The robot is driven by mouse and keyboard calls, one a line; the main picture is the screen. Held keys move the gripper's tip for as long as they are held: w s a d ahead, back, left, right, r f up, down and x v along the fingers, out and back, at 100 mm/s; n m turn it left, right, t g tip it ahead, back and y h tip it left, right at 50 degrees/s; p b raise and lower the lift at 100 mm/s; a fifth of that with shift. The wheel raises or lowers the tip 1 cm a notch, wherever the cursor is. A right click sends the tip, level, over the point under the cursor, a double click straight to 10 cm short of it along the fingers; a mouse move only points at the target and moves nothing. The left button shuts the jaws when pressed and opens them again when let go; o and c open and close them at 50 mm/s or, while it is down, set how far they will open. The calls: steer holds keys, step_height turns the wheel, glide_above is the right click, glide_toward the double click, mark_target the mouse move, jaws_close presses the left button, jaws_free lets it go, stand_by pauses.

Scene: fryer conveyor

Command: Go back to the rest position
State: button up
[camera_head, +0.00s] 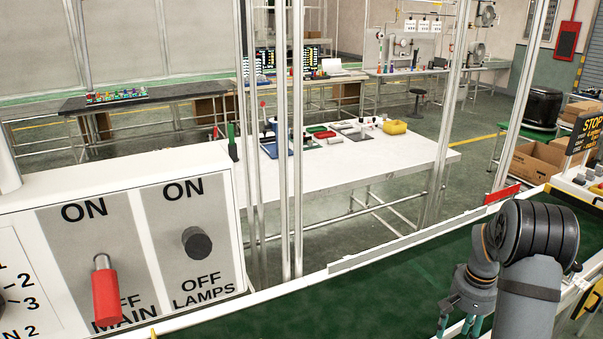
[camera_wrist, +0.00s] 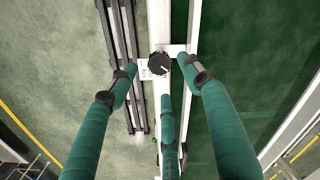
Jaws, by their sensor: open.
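My gripper (camera_head: 460,322) hangs at the lower right of the head view, over the green conveyor belt (camera_head: 385,285). Its fingertips are cut off by the lower edge there. In the wrist view my gripper (camera_wrist: 160,72) shows three teal fingers spread apart, with nothing held between them. A black round knob (camera_wrist: 159,63) on a white rail (camera_wrist: 159,20) lies beyond the fingertips. I cannot tell how far the knob is from them.
A control panel (camera_head: 120,190) with a red MAIN lever (camera_head: 105,290) and a black LAMPS knob (camera_head: 196,244) fills the left. Metal posts stand before a white table (camera_head: 350,165) with trays and parts. Cardboard boxes (camera_head: 535,165) and a STOP sign (camera_head: 585,132) are at right.

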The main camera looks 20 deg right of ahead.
steer(key=shift+r, duration=0.5)
